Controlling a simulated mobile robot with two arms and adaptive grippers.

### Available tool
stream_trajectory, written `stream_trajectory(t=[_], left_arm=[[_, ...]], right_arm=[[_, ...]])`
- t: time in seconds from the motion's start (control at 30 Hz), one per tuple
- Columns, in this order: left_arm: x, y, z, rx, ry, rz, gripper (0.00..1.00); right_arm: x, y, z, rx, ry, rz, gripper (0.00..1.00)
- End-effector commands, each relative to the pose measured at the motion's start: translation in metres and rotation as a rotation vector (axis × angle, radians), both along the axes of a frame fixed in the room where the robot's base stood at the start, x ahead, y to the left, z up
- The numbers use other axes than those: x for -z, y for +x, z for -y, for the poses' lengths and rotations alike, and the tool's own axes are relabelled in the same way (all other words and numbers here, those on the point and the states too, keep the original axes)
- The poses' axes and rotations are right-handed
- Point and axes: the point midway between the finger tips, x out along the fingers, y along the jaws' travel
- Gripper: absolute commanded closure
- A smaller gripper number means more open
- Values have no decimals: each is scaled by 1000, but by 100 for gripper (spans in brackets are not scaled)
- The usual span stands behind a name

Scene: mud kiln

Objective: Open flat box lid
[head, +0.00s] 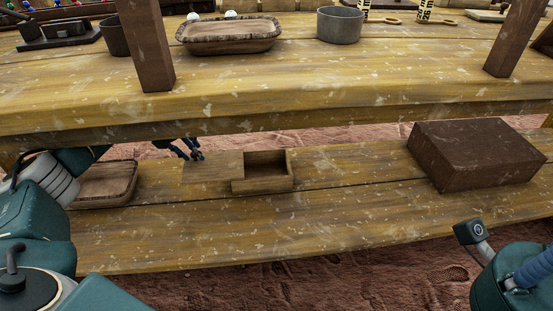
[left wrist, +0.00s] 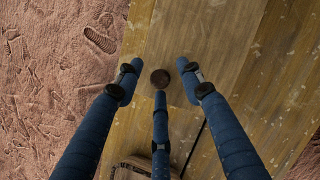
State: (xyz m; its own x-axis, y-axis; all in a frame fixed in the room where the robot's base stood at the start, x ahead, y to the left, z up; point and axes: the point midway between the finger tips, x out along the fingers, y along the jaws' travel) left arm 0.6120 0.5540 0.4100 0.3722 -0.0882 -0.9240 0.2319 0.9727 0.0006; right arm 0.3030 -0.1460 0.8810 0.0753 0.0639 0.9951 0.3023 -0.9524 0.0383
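A small wooden flat box (head: 264,184) stands on the lower shelf, and part of its dark inside shows from above. A flat wooden panel, seemingly its lid (head: 215,173), extends to the left of the opening; whether it is hinged or slid is unclear. The panel also shows in the left wrist view (left wrist: 205,40). My left gripper (head: 192,152) is at the panel's far left end. My right gripper is out of view.
A shallow wooden tray (head: 105,182) lies left of the panel under my left arm. A large dark brown box (head: 475,158) stands at the shelf's right. The shelf between the boxes is clear.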

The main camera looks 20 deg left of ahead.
Motion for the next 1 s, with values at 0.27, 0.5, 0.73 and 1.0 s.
stream_trajectory(t=[0.27,0.5,0.73,1.0], left_arm=[[4,25,40,7,-4,5,62],[4,50,81,6,-3,5,62],[4,71,116,4,-4,4,62],[-31,70,126,1,1,2,62]], right_arm=[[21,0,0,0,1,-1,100],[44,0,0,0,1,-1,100],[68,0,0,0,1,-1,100],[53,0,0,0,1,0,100]])
